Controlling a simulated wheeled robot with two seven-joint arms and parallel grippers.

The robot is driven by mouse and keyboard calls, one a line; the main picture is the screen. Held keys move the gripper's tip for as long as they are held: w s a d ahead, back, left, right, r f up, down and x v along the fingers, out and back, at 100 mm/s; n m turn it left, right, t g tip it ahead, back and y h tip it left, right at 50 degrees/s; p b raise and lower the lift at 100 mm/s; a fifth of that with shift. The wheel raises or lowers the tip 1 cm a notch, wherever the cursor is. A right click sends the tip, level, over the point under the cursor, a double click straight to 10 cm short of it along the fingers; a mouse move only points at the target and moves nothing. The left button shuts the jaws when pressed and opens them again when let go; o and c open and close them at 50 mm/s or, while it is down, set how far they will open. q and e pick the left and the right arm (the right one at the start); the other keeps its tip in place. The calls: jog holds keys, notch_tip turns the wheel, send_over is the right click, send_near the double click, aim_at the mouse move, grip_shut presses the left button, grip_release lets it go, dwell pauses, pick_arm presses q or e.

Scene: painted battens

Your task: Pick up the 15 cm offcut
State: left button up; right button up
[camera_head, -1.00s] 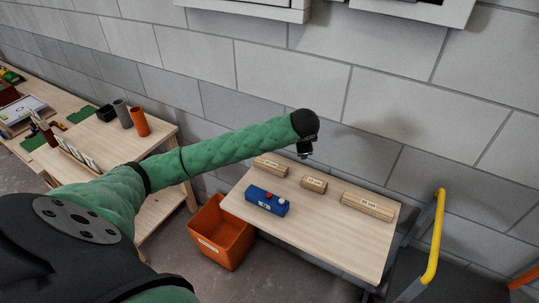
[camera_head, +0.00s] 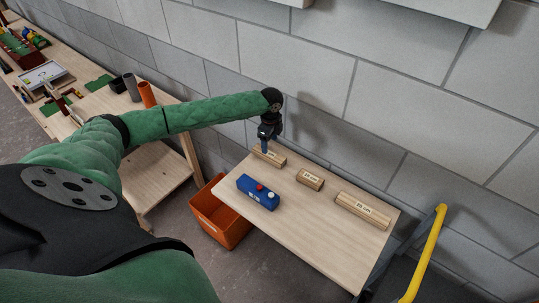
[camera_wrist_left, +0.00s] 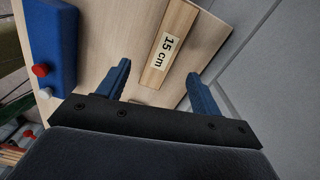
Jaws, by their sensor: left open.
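The 15 cm offcut (camera_head: 273,159) is a short pale wooden batten at the back left of the small table. In the left wrist view the offcut (camera_wrist_left: 178,25) carries a white "15 cm" label. My left gripper (camera_head: 265,149) points down over it, its tips hiding part of it in the head view. In the left wrist view the two blue fingers of my left gripper (camera_wrist_left: 158,70) are apart, one to each side of the offcut's line, with nothing held. I cannot tell how high the tips are above it. My right gripper is not in view.
A blue box with red and white knobs (camera_head: 258,193) lies in front of the offcut. A shorter batten (camera_head: 310,179) and a longer one (camera_head: 362,210) lie to the right on the table (camera_head: 330,240). An orange bin (camera_head: 222,222) stands left; a yellow rail (camera_head: 424,255) right.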

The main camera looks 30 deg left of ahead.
aim_at(269, 153)
pick_arm(q)
jog(key=shift+m, duration=0.7)
jog(key=shift+f+m+b, duration=0.3)
jog(key=shift+f+b, duration=0.05)
jog(key=shift+f, duration=1.05)
jog(key=shift+w+a+f+b, duration=0.1)
jog(key=shift+a+f+b, duration=0.1)
jog(key=shift+f+b, duration=0.95)
jog(key=shift+w+f+b, duration=0.1)
jog(key=shift+f+b, duration=0.2)
jog(key=shift+b, duration=0.15)
jog(key=shift+a+f, duration=0.1)
jog(key=shift+f, duration=0.2)
jog(key=shift+f+b, duration=0.7)
jog(key=shift+b, duration=0.1)
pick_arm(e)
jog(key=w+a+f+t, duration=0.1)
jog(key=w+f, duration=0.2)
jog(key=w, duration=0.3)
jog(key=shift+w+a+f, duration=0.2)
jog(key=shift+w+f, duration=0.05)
